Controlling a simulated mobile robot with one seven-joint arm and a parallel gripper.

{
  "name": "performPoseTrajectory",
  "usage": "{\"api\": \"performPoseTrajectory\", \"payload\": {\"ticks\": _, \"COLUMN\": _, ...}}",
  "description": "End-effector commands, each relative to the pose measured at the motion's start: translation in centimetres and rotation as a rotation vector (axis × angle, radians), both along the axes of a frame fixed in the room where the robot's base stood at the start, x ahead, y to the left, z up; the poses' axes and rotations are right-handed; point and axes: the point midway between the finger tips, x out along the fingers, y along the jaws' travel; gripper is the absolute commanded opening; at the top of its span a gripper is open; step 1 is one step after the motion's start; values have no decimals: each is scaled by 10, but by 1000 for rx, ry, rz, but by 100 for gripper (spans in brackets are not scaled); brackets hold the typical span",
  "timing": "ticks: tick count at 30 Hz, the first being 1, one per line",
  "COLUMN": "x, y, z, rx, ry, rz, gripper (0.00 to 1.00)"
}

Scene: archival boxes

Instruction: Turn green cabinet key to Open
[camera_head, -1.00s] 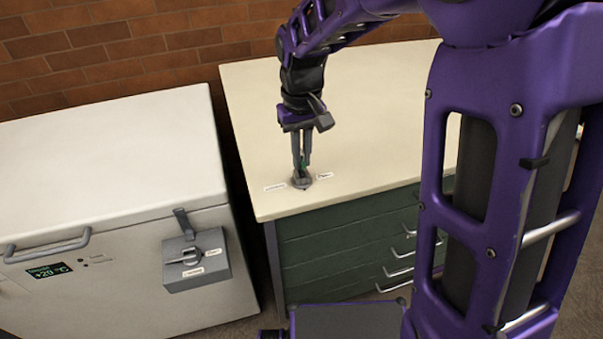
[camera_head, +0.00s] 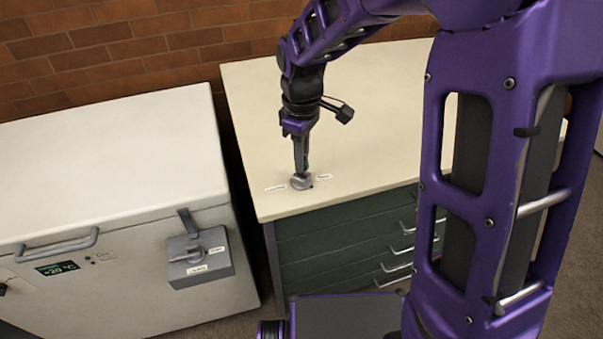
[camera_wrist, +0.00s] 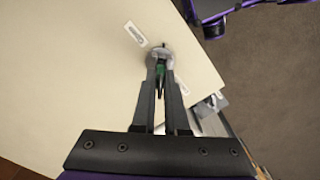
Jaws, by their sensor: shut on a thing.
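The green cabinet (camera_head: 340,244) has a cream top and several drawers with metal handles. A round grey lock (camera_head: 301,182) sits on its top near the front left corner, with a small white label on each side. The green key (camera_wrist: 161,73) stands in the lock, between the fingers in the wrist view. My gripper (camera_head: 302,172) points down over the lock and is shut on the key. The fingers hide most of the key in the head view. The label lettering is too small to read.
A white chest (camera_head: 110,180) stands to the left, with a handle, a temperature display and a grey latch box (camera_head: 199,257) on its front. A brick wall (camera_head: 130,40) runs behind. The rest of the cream top (camera_head: 380,110) is clear.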

Motion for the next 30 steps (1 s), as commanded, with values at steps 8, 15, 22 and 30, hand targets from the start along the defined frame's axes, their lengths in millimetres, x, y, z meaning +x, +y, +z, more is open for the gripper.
{"api": "performPoseTrajectory", "payload": {"ticks": 8, "x": 0, "y": 0, "z": 0, "rx": 0, "ry": -1, "rz": 46, "gripper": 0}}
{"api": "performPoseTrajectory", "payload": {"ticks": 15, "x": 0, "y": 0, "z": 2, "rx": 1, "ry": 1, "rz": 129, "gripper": 0}}
{"api": "performPoseTrajectory", "payload": {"ticks": 22, "x": 0, "y": 0, "z": 3, "rx": 1, "ry": 1, "rz": 354, "gripper": 0}}
{"api": "performPoseTrajectory", "payload": {"ticks": 30, "x": 0, "y": 0, "z": 1, "rx": 2, "ry": 1, "rz": 574, "gripper": 0}}
